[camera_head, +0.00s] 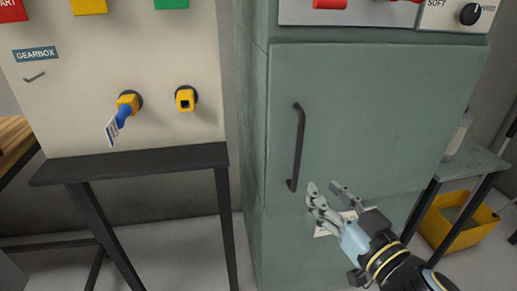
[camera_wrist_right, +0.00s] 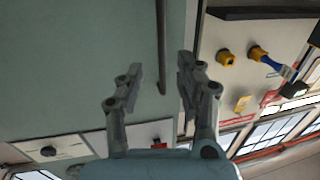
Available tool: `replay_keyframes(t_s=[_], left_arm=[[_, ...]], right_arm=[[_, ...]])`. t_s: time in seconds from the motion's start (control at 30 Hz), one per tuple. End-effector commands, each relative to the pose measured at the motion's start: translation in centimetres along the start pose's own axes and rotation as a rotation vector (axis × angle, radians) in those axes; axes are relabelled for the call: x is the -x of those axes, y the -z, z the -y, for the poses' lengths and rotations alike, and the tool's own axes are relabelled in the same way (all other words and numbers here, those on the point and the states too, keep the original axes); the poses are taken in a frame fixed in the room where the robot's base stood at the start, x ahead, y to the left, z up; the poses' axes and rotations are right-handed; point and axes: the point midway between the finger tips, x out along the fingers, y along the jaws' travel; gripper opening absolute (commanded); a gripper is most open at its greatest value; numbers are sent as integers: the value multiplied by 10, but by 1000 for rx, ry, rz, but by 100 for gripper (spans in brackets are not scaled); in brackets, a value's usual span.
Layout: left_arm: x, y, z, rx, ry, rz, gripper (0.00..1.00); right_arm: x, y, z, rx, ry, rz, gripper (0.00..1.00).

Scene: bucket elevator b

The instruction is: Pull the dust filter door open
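The dust filter door (camera_head: 375,115) is a grey-green cabinet panel and looks closed. A dark vertical bar handle (camera_head: 298,148) is on its left side. My right gripper (camera_head: 328,188) is open and empty, just right of and below the handle's lower end. In the right wrist view, the handle (camera_wrist_right: 162,45) runs between the directions of the two open fingers (camera_wrist_right: 160,80), beyond their tips, and I see no contact. The door also fills the left of that view (camera_wrist_right: 70,60). My left gripper is not in view.
A dark narrow shelf (camera_head: 130,163) on legs stands left of the cabinet, under a panel with a blue-tagged yellow plug (camera_head: 127,106) and a yellow socket (camera_head: 186,98). A small grey table (camera_head: 475,158) and a yellow bin (camera_head: 455,222) are at right.

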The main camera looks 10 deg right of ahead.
Motion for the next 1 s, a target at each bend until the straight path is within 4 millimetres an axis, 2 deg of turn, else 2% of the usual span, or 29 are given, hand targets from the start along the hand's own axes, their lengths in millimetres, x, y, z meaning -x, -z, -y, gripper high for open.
replay_keyframes(t_s=[0.07,0.17,0.4,0.6,0.7,1.0], left_arm=[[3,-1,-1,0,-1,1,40],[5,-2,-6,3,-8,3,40],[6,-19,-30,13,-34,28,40],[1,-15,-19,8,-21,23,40],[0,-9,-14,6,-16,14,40],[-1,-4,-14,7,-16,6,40]], right_arm=[[-2,14,1,5,-3,-20,36],[-10,15,1,2,-5,-21,36],[-55,16,1,0,-5,-22,36],[-90,14,1,1,-5,-20,36],[-101,14,1,0,-5,-18,36],[-109,14,1,0,-5,-17,36]])
